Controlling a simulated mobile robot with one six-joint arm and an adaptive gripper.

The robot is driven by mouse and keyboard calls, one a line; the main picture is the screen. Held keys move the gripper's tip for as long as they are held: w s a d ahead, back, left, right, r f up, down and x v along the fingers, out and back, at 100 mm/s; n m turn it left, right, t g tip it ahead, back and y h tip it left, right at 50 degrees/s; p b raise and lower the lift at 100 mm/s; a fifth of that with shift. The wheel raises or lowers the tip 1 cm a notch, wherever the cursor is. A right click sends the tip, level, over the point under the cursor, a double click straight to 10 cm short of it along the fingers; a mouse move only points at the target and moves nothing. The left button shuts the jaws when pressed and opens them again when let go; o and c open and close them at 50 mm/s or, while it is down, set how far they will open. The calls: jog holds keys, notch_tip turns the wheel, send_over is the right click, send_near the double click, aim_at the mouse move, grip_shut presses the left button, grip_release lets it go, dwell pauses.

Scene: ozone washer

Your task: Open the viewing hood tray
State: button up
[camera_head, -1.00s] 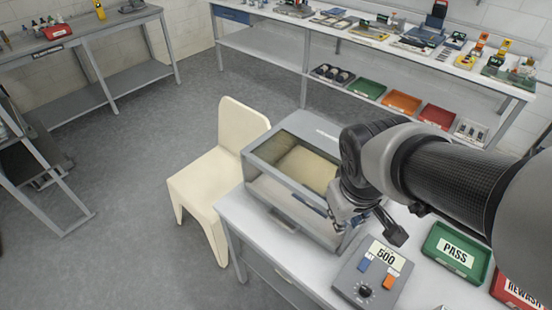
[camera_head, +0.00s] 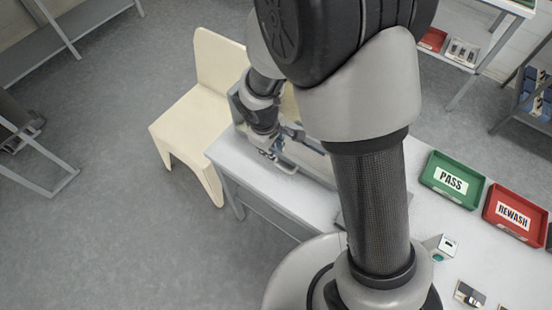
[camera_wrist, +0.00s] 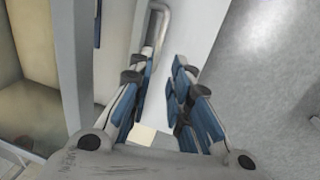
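The viewing hood (camera_head: 310,158) is a grey box on the white table, mostly hidden behind my arm in the head view. In the wrist view its grey front (camera_wrist: 108,40) runs along the left, with the beige interior (camera_wrist: 30,90) beyond it. A bent metal handle (camera_wrist: 163,28) stands out from this front, just past my fingertips. My gripper (camera_wrist: 165,75) is open, with blue-padded fingers spread apart and a gap between them. The handle's near end lies close to the left finger; I cannot tell whether they touch. In the head view my gripper (camera_head: 275,155) is at the hood's front side.
A cream chair (camera_head: 200,110) stands close behind the hood and table (camera_head: 270,205). A green PASS tray (camera_head: 453,178) and a red REWASH tray (camera_head: 514,213) lie to the right. Floor (camera_head: 110,230) left of the table is clear.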

aim_at(277, 164)
jog(key=f+b, duration=0.1)
jog(key=f, duration=0.2)
jog(key=w+f+b, duration=0.1)
jog(key=f, duration=0.3)
jog(key=d+f+b, duration=0.1)
jog(key=f+b, duration=0.1)
jog(key=f, duration=0.2)
jog(key=shift+w+d+f, duration=0.1)
jog(key=shift+w+f, duration=0.05)
jog(key=shift+w, duration=0.25)
jog(key=shift+c, duration=0.3)
grip_shut()
